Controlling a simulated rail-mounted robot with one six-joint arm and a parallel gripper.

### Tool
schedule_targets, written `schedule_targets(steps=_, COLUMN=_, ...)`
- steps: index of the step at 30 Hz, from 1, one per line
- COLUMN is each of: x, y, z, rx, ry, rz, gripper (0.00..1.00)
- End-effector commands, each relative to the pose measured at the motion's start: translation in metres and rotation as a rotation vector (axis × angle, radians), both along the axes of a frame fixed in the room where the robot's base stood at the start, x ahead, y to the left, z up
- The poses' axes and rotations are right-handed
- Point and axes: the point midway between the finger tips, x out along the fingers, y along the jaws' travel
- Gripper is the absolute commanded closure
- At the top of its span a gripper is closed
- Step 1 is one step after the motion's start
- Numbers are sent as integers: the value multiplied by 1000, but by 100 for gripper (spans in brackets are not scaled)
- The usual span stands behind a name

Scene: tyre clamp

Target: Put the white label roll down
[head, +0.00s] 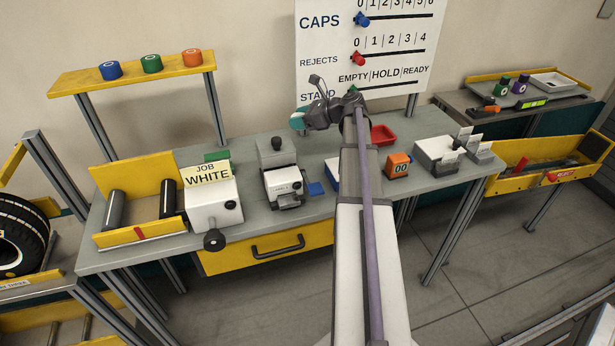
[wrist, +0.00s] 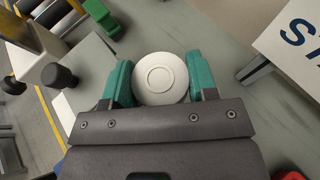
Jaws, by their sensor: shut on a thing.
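The white label roll (wrist: 160,80) is a round white disc with a ring mark on its face, seen in the wrist view. My gripper (wrist: 158,66) is shut on it, with one teal finger on each side. In the head view my gripper (head: 298,121) is over the back of the grey bench (head: 240,225), near the board's lower left corner. I cannot make out the roll there. How high the roll is above the bench is hard to tell.
A red tray (head: 383,135) and orange counter (head: 397,165) are right. Blue, green and orange rolls (head: 151,63) sit on the yellow shelf (head: 130,76).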

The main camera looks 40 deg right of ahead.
Motion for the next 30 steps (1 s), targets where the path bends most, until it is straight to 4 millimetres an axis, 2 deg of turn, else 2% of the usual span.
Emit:
schedule_targets(steps=1, x=16, y=-1, z=-21, rx=0, ry=-1, rz=30, gripper=73)
schedule_targets(steps=4, x=35, y=4, z=-34, rx=1, ry=-3, rz=85, gripper=73)
schedule_targets(steps=7, x=43, y=7, z=-38, rx=2, ry=-4, rz=114, gripper=73)
schedule_targets(steps=11, x=44, y=9, z=-38, rx=2, ry=-4, rz=121, gripper=73)
schedule_targets(steps=14, x=44, y=9, z=-55, rx=2, ry=-4, rz=120, gripper=73)
schedule_targets(steps=19, x=44, y=9, z=-99, rx=2, ry=-4, rz=120, gripper=73)
schedule_targets(steps=25, x=44, y=9, z=-104, rx=2, ry=-4, rz=118, gripper=73)
schedule_targets(steps=30, x=44, y=9, z=-139, rx=2, ry=-4, rz=118, gripper=73)
